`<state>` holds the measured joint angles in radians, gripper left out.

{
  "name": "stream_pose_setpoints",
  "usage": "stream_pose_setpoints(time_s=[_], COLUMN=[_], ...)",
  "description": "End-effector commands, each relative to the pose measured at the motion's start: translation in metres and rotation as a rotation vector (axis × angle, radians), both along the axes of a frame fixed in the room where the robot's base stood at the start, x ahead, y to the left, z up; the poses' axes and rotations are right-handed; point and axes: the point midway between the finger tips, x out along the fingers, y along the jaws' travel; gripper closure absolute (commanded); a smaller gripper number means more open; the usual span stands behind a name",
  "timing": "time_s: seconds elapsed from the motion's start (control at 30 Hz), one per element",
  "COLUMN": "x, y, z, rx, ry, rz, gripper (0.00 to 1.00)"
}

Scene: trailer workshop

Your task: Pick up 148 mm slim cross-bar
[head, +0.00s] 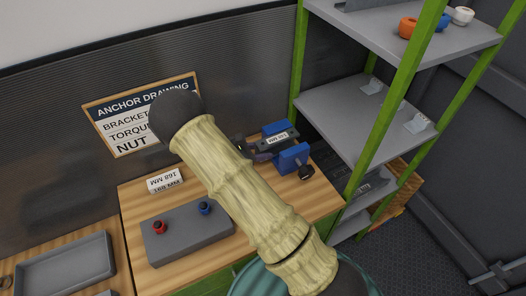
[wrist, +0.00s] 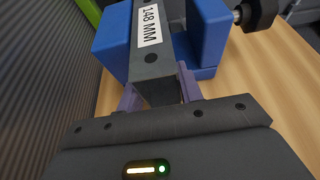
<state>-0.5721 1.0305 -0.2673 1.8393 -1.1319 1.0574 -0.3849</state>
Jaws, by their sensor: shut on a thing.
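The slim cross-bar (wrist: 152,62) is a dark grey bar with a white "148 MM" label. In the wrist view it runs away from me between the blue blocks of a vise (wrist: 205,32). My gripper (wrist: 158,88) has its two purple fingers on either side of the bar's near end, shut on it. In the head view the cross-bar (head: 272,144) lies between the two blue vise parts (head: 292,158) on the wooden bench. My own arm hides part of the bench there, and the gripper is mostly hidden behind it.
A grey block (head: 188,236) with a red and a blue knob sits on the bench (head: 316,196). Behind it is a white "168 MM" label piece (head: 164,181). A grey tray (head: 68,268) is at left. A green-posted shelf rack (head: 352,118) stands close at right.

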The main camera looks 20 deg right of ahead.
Motion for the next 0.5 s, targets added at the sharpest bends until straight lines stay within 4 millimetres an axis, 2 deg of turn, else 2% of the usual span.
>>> stream_pose_setpoints(time_s=[0.17,0.5], x=[0.000,0.000], y=[0.000,0.000], z=[0.029,0.102], rx=[0.002,0.003], ry=[-0.006,-0.006], rz=[-0.001,0.000], gripper=[0.89,0.89])
